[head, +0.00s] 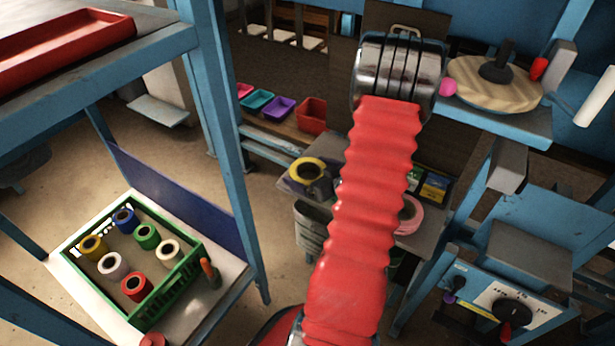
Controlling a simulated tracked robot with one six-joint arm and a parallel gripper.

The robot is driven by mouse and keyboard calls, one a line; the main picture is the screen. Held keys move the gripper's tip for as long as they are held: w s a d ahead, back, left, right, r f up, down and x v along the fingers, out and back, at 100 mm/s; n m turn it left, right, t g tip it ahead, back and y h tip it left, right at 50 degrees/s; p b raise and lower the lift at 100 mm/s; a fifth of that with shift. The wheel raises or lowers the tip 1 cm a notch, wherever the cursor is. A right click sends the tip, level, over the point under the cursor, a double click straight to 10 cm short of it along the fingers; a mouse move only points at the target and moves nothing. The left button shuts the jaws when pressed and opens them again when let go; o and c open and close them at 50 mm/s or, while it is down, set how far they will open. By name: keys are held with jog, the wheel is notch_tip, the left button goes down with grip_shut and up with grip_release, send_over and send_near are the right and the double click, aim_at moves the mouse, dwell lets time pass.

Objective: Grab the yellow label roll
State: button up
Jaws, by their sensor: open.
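A yellow roll (296,172) with a dark core lies on the grey table (335,147) in the middle of the head view, just left of my red sleeved arm. It looks like the yellow label roll. A pink roll (415,217) lies right of my arm and is partly hidden by it. My arm rises from the bottom edge to a shiny metal joint near the top. I cannot make out my gripper or its fingers, so its place relative to the yellow roll does not show.
A green crate (185,286) at the lower left holds several spools, one of them yellow. Small coloured bins, including a red one (312,116), line a shelf behind the table. A blue post (228,130) stands left of the table. A blue machine (505,290) stands at the right.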

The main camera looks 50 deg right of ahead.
jog(key=shift+c, duration=0.6)
jog(key=c, duration=0.8)
